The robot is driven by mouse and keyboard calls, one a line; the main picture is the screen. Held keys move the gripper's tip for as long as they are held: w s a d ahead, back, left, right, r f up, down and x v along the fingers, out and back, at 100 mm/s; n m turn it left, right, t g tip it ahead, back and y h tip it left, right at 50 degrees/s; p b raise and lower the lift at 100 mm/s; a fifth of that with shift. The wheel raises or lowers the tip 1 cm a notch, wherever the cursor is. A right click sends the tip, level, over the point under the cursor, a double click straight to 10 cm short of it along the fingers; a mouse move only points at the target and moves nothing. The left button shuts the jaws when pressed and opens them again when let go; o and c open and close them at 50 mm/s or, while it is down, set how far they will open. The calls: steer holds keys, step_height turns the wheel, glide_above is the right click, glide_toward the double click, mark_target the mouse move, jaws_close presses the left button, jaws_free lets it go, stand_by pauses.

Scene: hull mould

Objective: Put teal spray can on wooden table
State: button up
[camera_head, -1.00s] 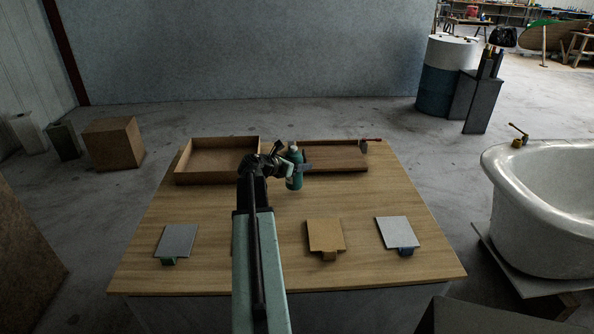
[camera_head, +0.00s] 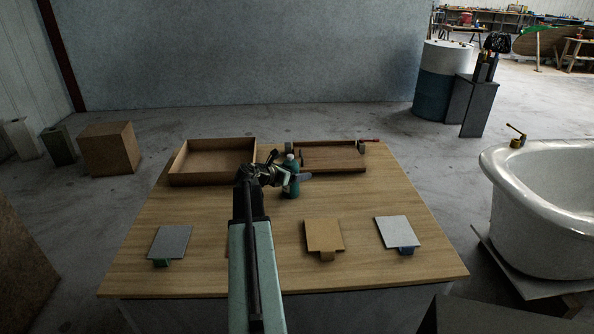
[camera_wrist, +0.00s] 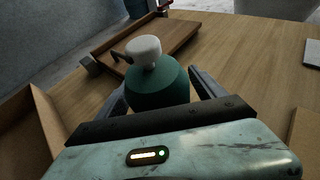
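The teal spray can (camera_head: 291,187) is upright at the end of my arm, over the middle of the wooden table (camera_head: 370,220). In the wrist view the can's teal shoulder (camera_wrist: 157,90) and pale nozzle top sit between my two dark fingers. My gripper (camera_head: 293,176) appears shut on the can, with one finger on each side. The can's lower part is hidden in the wrist view. I cannot tell whether its base touches the tabletop.
An open wooden box (camera_head: 212,181) stands at the table's back left. A low wooden tray (camera_head: 333,171) with a red-handled clamp is just behind the can. A grey plate (camera_head: 170,241), a tan plate (camera_head: 324,234) and another grey plate (camera_head: 397,230) lie nearer the front.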

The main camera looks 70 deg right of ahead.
steer(key=shift+r, duration=0.15)
steer(key=shift+a+r+p, duration=0.25)
steer(key=shift+p, duration=0.1)
steer(key=p+v, duration=0.4)
steer(key=v, duration=0.7)
steer(key=shift+w, duration=0.2)
